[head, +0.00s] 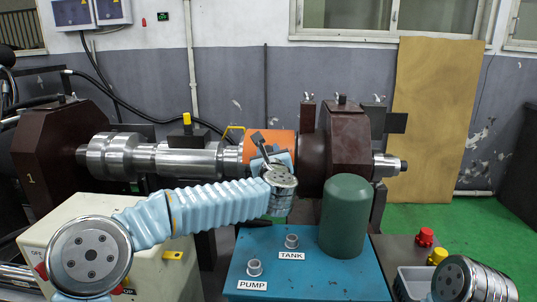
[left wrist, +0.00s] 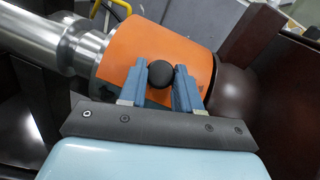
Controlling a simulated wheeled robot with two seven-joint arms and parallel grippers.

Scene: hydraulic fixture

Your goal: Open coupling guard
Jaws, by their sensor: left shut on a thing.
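The coupling guard (head: 283,143) is an orange cylindrical cover around the shaft, left of the dark red housing. It also fills the middle of the left wrist view (left wrist: 135,45). A round black knob (left wrist: 160,74) sticks out of the guard. My left gripper (head: 268,157) is at the guard's front; in the left wrist view its two blue fingers (left wrist: 161,82) are shut on the knob, one on each side. In the head view the knob is hidden by the gripper. The guard covers the shaft section beneath it. My right gripper is out of view.
A steel shaft (head: 190,160) runs left from the guard to a dark red block (head: 60,150). Below stand a teal box (head: 300,275) with PUMP and TANK ports and a green cylinder (head: 345,215). A grey bin (head: 412,283) and red and yellow caps sit at right.

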